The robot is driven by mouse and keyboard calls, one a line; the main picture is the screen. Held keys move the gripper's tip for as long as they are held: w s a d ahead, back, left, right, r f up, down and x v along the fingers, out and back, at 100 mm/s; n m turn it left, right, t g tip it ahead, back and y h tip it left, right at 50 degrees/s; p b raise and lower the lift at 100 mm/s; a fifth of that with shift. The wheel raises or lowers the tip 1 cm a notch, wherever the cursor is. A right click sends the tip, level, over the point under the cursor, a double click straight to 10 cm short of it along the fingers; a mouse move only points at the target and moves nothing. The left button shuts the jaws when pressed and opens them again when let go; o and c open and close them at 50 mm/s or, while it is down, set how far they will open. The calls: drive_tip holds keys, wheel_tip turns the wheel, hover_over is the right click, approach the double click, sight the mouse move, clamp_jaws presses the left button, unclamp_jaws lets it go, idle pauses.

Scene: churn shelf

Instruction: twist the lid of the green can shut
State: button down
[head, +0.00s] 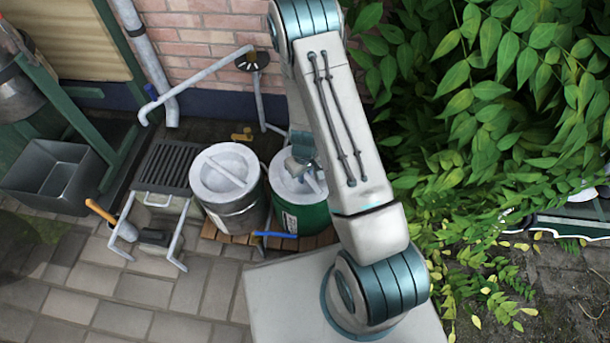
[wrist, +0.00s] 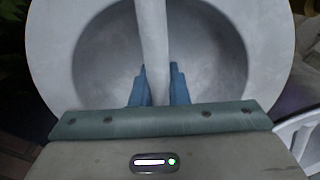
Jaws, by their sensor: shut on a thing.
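The green can (head: 304,218) stands on a wooden slatted base, partly hidden behind my arm. Its pale grey lid (head: 285,185) sits on top, and my arm covers its right part. In the wrist view the lid (wrist: 60,50) fills most of the picture as a round rim around a sunken middle. A bar handle (wrist: 152,45) crosses the lid. My gripper (wrist: 157,84) is shut on this handle, one blue finger on each side. In the head view my gripper (head: 303,165) is over the lid, its fingertips too small to make out.
A grey can (head: 233,212) with a similar lid stands close on the left. A blue-handled tool (head: 275,234) lies at the base's front edge. A drain grate (head: 165,167), a metal frame and a dark bin (head: 62,178) are further left. Leafy bushes (head: 480,110) crowd the right.

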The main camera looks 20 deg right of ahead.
drive_tip(key=shift+n, duration=0.3)
drive_tip(key=shift+r+n+b, duration=0.1)
drive_tip(key=shift+n+b, duration=0.25)
drive_tip(key=shift+n, duration=0.95)
drive_tip(key=shift+n, duration=0.4)
drive_tip(key=c, duration=1.3)
unclamp_jaws()
drive_tip(key=s+r+m+t+p, duration=0.15)
drive_tip(key=r+p, duration=0.85)
drive_tip(key=r, duration=1.3)
drive_tip(key=s+r+m+p, duration=0.25)
drive_tip(key=r+p, duration=0.75)
drive_tip(key=r, duration=1.3)
drive_tip(key=s+r+m+p, duration=0.1)
drive_tip(key=s+r+p, duration=0.3)
drive_tip(key=r, duration=0.5)
drive_tip(key=s+r+m+t+p, duration=0.1)
drive_tip(key=s+r+p, duration=0.3)
drive_tip(key=r, duration=0.5)
drive_tip(key=s+d+r+m+p, duration=0.1)
drive_tip(key=s+r+m+p, duration=0.1)
drive_tip(key=s+r+p, duration=0.3)
drive_tip(key=shift+w+p+v, duration=0.2)
drive_tip(key=shift+p+v, duration=0.35)
drive_tip(key=shift+v, duration=0.4)
drive_tip(key=shift+w+p+v, duration=0.2)
drive_tip(key=shift+p+v, duration=0.35)
drive_tip(key=shift+v, duration=0.35)
